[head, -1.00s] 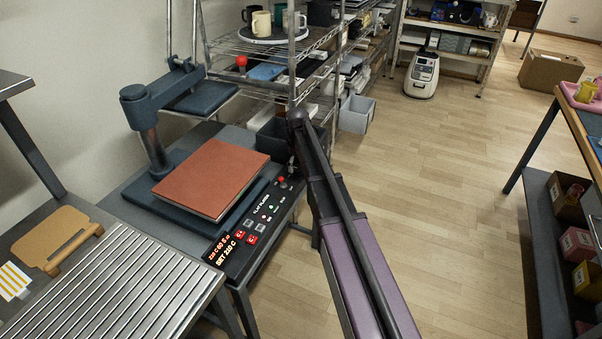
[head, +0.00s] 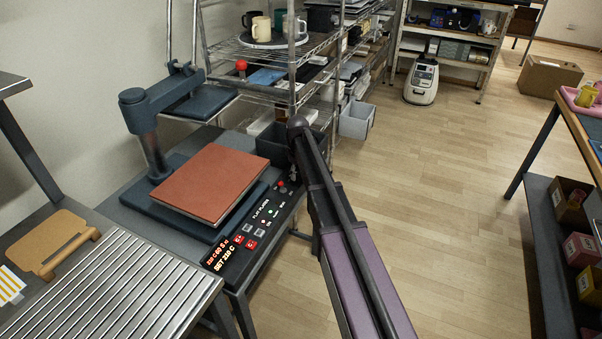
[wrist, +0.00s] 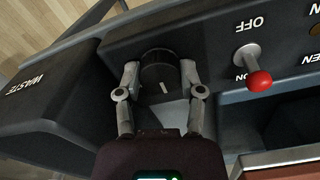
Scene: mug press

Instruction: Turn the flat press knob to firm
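The flat press (head: 135,98) stands at the left of the head view with its upper arm swung away from the brown pad (head: 213,184). Its control panel (head: 262,222) runs along the front edge. In the wrist view the dark round knob (wrist: 160,72) sits on the black panel, with a pale pointer mark on its near side. My gripper (wrist: 160,74) straddles it, one finger on each side, and the fingers appear to touch it. The knob's setting words are not readable. In the head view my arm hides the knob and fingertips.
A red-tipped ON/OFF toggle (wrist: 258,80) stands right of the knob. A dark bin marked WASTE (wrist: 45,105) is close on the left. A wire shelf (head: 275,62) with mugs rises behind the press.

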